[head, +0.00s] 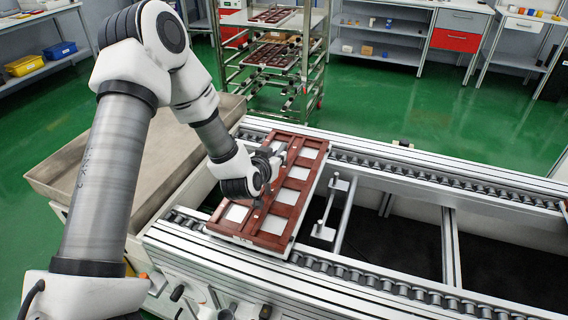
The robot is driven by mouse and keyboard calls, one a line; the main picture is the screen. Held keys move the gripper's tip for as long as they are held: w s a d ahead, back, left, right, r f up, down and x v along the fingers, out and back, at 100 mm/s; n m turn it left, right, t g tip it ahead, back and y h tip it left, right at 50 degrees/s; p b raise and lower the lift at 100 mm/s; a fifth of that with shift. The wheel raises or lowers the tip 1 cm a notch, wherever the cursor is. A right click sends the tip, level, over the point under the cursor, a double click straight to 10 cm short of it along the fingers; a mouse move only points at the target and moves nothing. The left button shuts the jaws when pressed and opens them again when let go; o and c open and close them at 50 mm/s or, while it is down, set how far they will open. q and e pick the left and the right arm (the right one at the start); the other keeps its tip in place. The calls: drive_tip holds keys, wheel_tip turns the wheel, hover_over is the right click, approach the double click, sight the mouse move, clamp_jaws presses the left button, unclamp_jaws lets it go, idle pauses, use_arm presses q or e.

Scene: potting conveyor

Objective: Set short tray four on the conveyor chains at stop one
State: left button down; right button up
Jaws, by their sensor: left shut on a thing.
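A short brown-red tray (277,222) with several light square openings lies across the two conveyor chains (372,278), near the conveyor's left end. Its far end is at the far chain and its near end at the near chain. My left gripper (270,172) is shut on the tray around its middle, from the left side; its fingers are partly hidden by the wrist. Whether the tray rests fully on the chains I cannot tell. My right gripper is not in view. The number of the tray cannot be read.
A metal stop bracket (329,208) stands just right of the tray between the chains. A grey bin (62,172) sits left of the conveyor. A wheeled rack (318,62) with more brown trays stands behind. The chains to the right are clear.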

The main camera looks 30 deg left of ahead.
sight(284, 172)
use_arm(q)
drive_tip(key=w, duration=0.3)
drive_tip(key=shift+d+f, duration=0.2)
drive_tip(key=shift+d, duration=0.05)
wheel_tip(284, 172, down, 4)
drive_tip(key=shift+w+r, duration=0.1)
drive_tip(key=shift+r, duration=0.15)
drive_tip(key=c, duration=1.1)
unclamp_jaws()
drive_tip(key=shift+c, duration=0.2)
drive_tip(key=shift+s+r, duration=0.15)
drive_tip(key=shift+s, duration=0.05)
drive_tip(key=v, duration=1.1)
drive_tip(key=shift+s+d+r, duration=0.15)
drive_tip(key=shift+s, duration=0.2)
